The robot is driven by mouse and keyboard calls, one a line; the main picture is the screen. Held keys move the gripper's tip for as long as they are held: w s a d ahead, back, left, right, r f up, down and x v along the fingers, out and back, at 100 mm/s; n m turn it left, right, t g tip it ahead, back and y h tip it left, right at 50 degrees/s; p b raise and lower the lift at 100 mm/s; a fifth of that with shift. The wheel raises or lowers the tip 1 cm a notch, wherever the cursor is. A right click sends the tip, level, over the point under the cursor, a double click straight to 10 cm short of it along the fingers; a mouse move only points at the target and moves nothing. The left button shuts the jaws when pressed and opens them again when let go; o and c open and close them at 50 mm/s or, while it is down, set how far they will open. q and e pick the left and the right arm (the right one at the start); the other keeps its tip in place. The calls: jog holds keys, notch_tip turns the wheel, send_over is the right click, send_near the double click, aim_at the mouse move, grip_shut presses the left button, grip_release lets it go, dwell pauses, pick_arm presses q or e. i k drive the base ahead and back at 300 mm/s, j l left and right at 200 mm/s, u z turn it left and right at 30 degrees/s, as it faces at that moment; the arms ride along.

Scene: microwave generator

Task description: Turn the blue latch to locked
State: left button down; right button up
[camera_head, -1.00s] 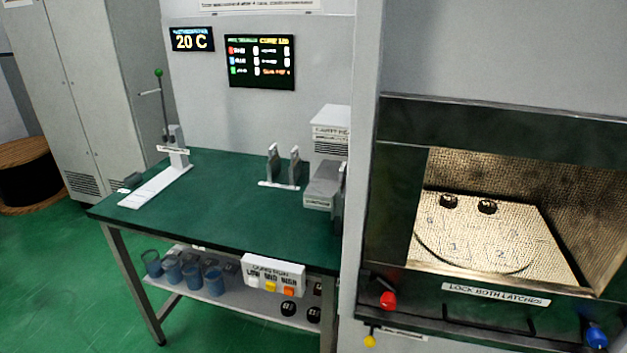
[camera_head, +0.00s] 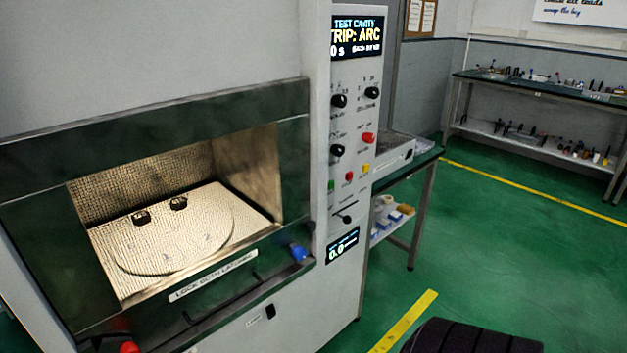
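The blue latch (camera_head: 298,252) sits at the lower right corner of the open test cavity (camera_head: 180,215). Its exact turn position is too small to tell. A red latch (camera_head: 129,347) shows at the lower left, cut by the bottom edge of the view. A label reading "LOCK BOTH LATCHES" (camera_head: 213,276) is on the sill between them. Two small black objects stand on the round plate inside the cavity.
Right of the cavity is a control panel (camera_head: 349,150) with knobs, coloured buttons and a display reading "TRIP: ARC". A green-topped bench (camera_head: 425,158) stands behind it. A long bench (camera_head: 545,88) is at the far right.

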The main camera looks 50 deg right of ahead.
aim_at(299, 253)
jog(key=z, duration=0.45)
jog(key=i+j+z, duration=0.1)
jog(key=z, duration=0.35)
jog(key=j+z, duration=0.2)
jog(key=z, duration=0.25)
jog(key=j+z, duration=0.15)
jog(key=z, duration=0.3)
jog(key=i, duration=0.05)
